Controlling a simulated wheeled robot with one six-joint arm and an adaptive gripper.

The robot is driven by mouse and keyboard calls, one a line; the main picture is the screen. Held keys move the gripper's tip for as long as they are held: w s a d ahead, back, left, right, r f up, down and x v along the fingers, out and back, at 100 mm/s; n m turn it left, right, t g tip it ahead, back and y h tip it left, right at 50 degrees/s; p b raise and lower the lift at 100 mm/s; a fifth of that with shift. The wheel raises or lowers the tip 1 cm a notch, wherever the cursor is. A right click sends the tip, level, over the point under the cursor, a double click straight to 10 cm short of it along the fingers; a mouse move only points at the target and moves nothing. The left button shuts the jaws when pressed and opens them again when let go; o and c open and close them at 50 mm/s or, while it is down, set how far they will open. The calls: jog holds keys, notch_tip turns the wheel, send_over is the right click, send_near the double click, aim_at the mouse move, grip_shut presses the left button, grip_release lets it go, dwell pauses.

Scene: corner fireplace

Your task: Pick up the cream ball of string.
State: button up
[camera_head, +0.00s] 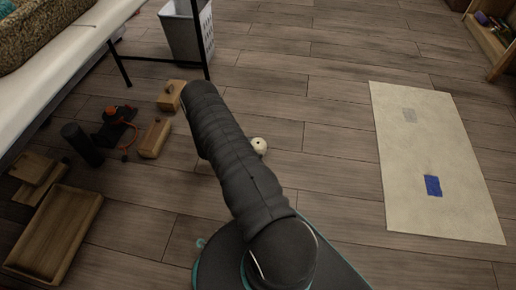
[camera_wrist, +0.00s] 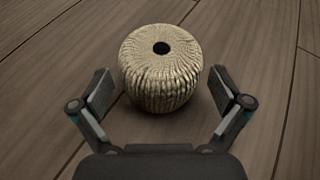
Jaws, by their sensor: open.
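The cream ball of string (camera_wrist: 160,82) stands on the wooden floor in the wrist view, ribbed, with a dark hole in its top. My gripper (camera_wrist: 160,94) is open, with one finger on each side of the ball's near part. Gaps show between the fingers and the ball, and nothing is held. In the head view the ball (camera_head: 259,146) shows as a small cream shape just right of my arm, which hides its surroundings on the left. My gripper cannot be made out in the head view.
A wooden tray (camera_head: 30,246), wooden blocks (camera_head: 155,138), a black cylinder (camera_head: 82,145) and a dark item with orange parts (camera_head: 116,126) lie at left. A white basket (camera_head: 185,33) stands behind. A pale mat (camera_head: 416,125) lies right; floor between is clear.

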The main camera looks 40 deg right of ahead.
jog(key=x, duration=0.3)
jog(key=shift+d+f, duration=0.2)
jog(key=shift+d, duration=0.05)
jog(key=c, duration=1.2)
jog(key=shift+c, duration=0.2)
jog(key=shift+r, duration=0.2)
